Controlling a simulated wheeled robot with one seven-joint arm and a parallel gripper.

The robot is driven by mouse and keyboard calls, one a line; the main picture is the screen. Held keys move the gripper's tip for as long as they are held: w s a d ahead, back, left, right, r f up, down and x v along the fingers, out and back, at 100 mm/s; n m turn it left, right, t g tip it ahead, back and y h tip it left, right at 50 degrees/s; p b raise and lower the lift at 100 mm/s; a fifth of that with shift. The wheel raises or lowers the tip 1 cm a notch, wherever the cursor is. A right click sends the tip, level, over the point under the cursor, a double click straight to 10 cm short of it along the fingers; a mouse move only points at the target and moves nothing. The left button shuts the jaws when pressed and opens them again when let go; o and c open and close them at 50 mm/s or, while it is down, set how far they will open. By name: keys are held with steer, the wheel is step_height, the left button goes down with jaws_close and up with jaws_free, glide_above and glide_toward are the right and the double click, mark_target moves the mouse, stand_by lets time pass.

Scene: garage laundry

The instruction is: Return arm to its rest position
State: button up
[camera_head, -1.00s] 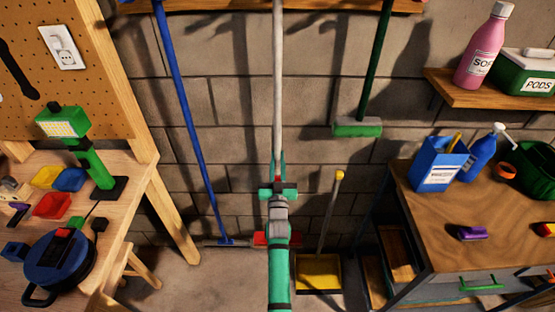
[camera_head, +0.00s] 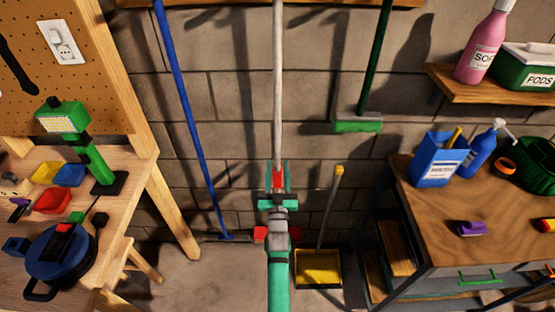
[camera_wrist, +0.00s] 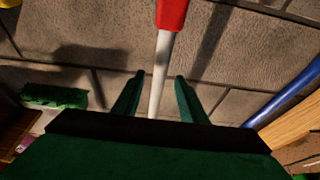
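My gripper (camera_head: 278,163) is in the middle of the head view, in front of the grey block wall. Its two green fingers are spread apart. A white pole (camera_head: 278,80) runs down the wall to a red part (camera_head: 278,178) that shows between the fingers. In the wrist view the open fingers (camera_wrist: 160,77) flank the white pole (camera_wrist: 160,70), with the red part (camera_wrist: 172,14) above. A gap shows on both sides of the pole. Whether the pole is between the fingers or just beyond them is hard to tell. The pole's foot is partly hidden by my arm.
A workbench (camera_head: 118,240) with a blue pot (camera_head: 60,253) stands left. A cabinet (camera_head: 490,215) stands right, below a shelf (camera_head: 480,92). A blue pole (camera_head: 190,120) and a green brush (camera_head: 357,126) flank the white pole. A yellow dustpan (camera_head: 318,268) is on the floor.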

steer(key=v, duration=0.5)
steer(key=shift+s+f, duration=0.1)
steer(key=shift+s, duration=0.15)
steer(key=s+a+f+g, duration=0.1)
steer(key=s+f, duration=0.3)
steer(key=s, duration=0.8)
steer(key=s+f+g, duration=0.2)
steer(key=s+f, duration=0.2)
steer(key=s, duration=0.8)
steer(key=s+r+g, duration=0.1)
steer(key=s+r, duration=0.2)
steer(key=s, duration=0.9)
steer(key=s+d+r+g, duration=0.1)
steer(key=s+r, duration=0.3)
steer(key=s, duration=0.9)
steer(key=shift+s+g, duration=0.15)
steer(key=shift+g, duration=0.45)
steer(key=shift+r, duration=0.1)
